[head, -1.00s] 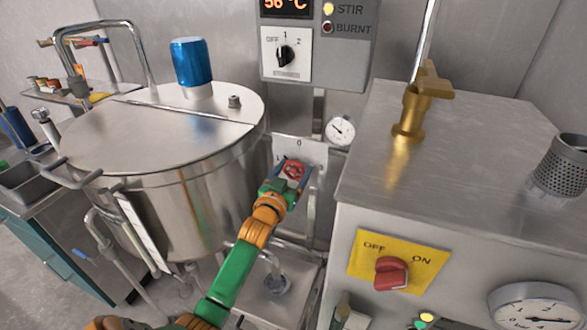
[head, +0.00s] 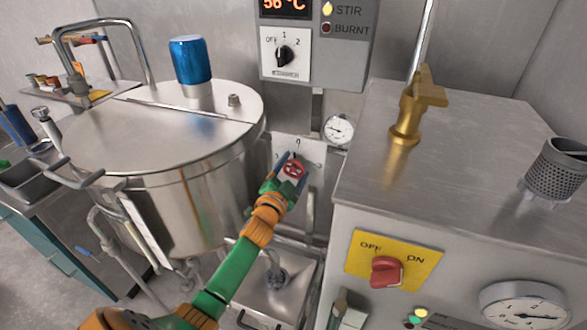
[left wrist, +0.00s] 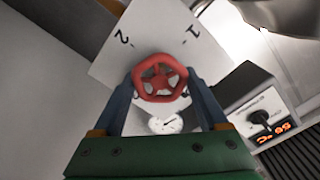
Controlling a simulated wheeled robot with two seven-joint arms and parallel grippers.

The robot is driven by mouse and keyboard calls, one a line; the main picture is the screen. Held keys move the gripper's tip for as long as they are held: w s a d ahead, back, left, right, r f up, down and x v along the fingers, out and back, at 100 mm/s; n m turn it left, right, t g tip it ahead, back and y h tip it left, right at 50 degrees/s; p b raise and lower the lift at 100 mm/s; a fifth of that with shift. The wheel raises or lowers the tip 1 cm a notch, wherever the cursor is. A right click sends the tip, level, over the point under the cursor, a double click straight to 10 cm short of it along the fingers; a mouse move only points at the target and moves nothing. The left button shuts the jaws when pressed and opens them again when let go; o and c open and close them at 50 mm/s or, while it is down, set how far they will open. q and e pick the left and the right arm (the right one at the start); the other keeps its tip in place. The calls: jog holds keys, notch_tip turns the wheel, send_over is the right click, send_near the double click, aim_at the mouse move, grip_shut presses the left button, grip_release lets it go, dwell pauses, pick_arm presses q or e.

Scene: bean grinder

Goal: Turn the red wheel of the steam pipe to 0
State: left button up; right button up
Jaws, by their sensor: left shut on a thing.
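The red wheel (head: 293,169) sits on a pale plate (head: 312,152) low between the kettle and the metal cabinet. A 0 shows at the plate's top edge in the head view. My left gripper (head: 292,165) is shut on the wheel, with one blue finger on each side of it. In the left wrist view the wheel (left wrist: 160,78) has a star-shaped centre and lies between the fingertips. The plate (left wrist: 150,30) there shows 2 at upper left and 1 at upper right. The 0 is not visible in that view. My right gripper is not in view.
A large steel kettle (head: 190,205) stands left of my left arm. The metal cabinet (head: 440,150), with a brass valve (head: 412,110) and a red switch (head: 387,271), stands to the right. A small round gauge (head: 339,129) is just above right of the wheel.

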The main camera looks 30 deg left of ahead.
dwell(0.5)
pick_arm(q)
jog(key=o, duration=1.3)
jog(key=shift+m, duration=0.3)
jog(key=v, duration=0.7)
jog(key=shift+s, duration=0.1)
